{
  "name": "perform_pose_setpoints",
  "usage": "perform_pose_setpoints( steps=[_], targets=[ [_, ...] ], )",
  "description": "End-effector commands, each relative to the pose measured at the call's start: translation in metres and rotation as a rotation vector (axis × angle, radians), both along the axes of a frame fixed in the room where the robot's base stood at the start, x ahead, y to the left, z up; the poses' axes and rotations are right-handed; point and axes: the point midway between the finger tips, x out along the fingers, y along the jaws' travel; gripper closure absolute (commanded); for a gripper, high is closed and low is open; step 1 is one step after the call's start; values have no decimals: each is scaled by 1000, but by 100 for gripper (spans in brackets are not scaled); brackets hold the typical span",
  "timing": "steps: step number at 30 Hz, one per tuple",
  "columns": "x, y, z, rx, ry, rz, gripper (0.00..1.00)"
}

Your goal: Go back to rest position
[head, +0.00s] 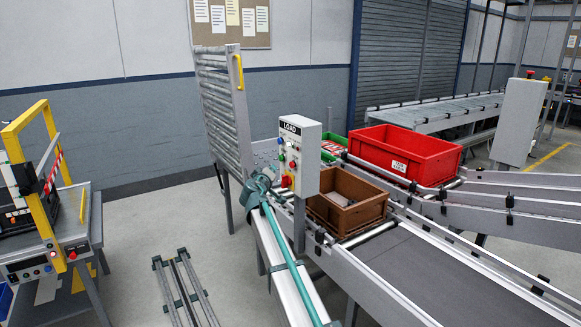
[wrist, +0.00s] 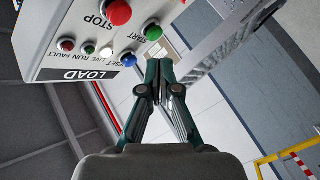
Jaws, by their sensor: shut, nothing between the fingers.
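My gripper (wrist: 158,66) has dark teal fingers. In the wrist view the fingertips are together, with nothing between them. They are beside the control box (wrist: 95,35) marked LOAD, which appears upside down there. The red STOP button (wrist: 118,12) and the green START button (wrist: 152,30) are close to the fingers in the picture; I see no clear contact. In the head view my teal arm reaches up to the left of the same grey box (head: 300,150). The fingertips are too small to make out there.
A brown crate (head: 345,203) sits on the conveyor right of the box, with a red crate (head: 405,152) behind. A roller rack (head: 223,105) stands behind my arm. A yellow-framed station (head: 45,200) is at the left.

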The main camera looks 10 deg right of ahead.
Motion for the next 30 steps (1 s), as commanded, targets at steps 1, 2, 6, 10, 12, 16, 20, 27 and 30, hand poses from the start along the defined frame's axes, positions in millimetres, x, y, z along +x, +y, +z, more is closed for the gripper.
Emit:
perform_pose_setpoints(
  steps=[1,2,6,10,12,16,20,27,30],
  targets=[
    [0,0,0,0,0,0,100],
    [0,0,0,-3,1,0,100],
    [-10,-9,-13,15,56,-45,100],
    [-45,-19,-63,107,166,-96,100],
    [-64,-23,-104,152,241,-118,100],
    [-104,-29,-186,227,386,-158,100],
    [-150,-34,-263,296,530,-193,100],
    [-254,-37,-394,415,799,-259,100],
    [-305,-37,-442,464,912,-288,100]
  ],
)
